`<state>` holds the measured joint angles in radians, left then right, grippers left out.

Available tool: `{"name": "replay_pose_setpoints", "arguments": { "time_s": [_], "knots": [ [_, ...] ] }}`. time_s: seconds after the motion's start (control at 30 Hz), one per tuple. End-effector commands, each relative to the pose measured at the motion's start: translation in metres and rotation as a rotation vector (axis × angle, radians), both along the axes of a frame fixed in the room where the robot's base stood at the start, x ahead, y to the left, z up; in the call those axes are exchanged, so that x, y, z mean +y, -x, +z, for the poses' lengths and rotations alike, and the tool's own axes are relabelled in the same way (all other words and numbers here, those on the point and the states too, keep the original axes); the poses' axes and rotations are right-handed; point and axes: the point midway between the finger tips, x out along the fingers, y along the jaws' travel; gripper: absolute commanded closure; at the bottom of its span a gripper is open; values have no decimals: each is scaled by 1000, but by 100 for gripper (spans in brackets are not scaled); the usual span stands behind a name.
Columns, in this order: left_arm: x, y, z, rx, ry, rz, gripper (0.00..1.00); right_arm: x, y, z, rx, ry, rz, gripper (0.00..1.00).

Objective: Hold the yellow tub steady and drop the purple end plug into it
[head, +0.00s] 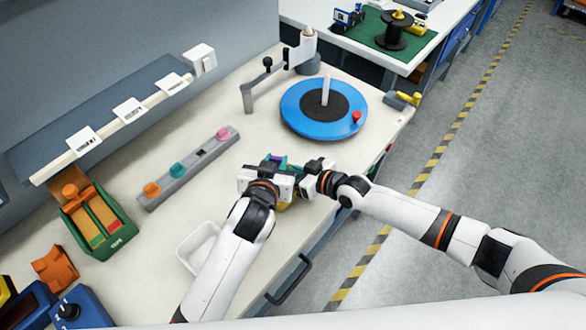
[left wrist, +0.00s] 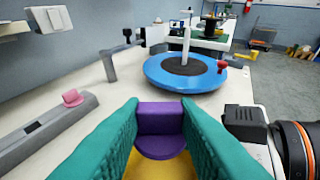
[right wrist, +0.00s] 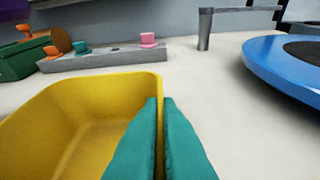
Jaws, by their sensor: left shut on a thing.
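The purple end plug (left wrist: 160,130) is clamped between the teal fingers of my left gripper (left wrist: 160,122). In the left wrist view the yellow tub (left wrist: 160,167) shows directly below the plug. The tub (right wrist: 60,115) fills the lower left of the right wrist view, and its visible inside is empty. My right gripper (right wrist: 163,105) is shut on the tub's wall, with one finger inside and one outside. In the head view both grippers meet near the table's front edge and largely hide the tub.
A grey strip (head: 190,168) with orange, teal and pink plugs lies to the left. A blue turntable (head: 300,115) with a red knob stands behind the grippers. A white tray (head: 198,248) lies beside my left arm. A green bin (head: 97,222) stands further left.

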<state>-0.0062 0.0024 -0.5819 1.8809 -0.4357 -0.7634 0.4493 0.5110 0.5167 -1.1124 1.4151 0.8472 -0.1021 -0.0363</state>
Motion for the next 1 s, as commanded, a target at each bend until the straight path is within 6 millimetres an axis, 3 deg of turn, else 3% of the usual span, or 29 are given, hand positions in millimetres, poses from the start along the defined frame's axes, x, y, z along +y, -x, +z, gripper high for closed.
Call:
{"name": "replay_pose_setpoints", "arguments": {
  "time_s": [0.3, 0.57, 0.6, 0.73, 1.0],
  "knots": [
    [0, 0, -19, 1, 0, 0, 94, 0, 0, 0, 0, 0, 0, 100],
    [0, 0, -20, 0, 0, 0, 94, 0, 0, 0, 0, 0, 0, 100],
    [0, 0, -20, 0, 0, 0, 71, 0, 0, 0, 0, 0, 0, 100],
    [0, 0, -20, 0, 0, 0, 50, 0, 0, 0, 0, 0, 0, 100],
    [0, 0, -20, 0, 0, 0, 47, 0, 0, 0, 0, 0, 0, 100]
  ]
}}
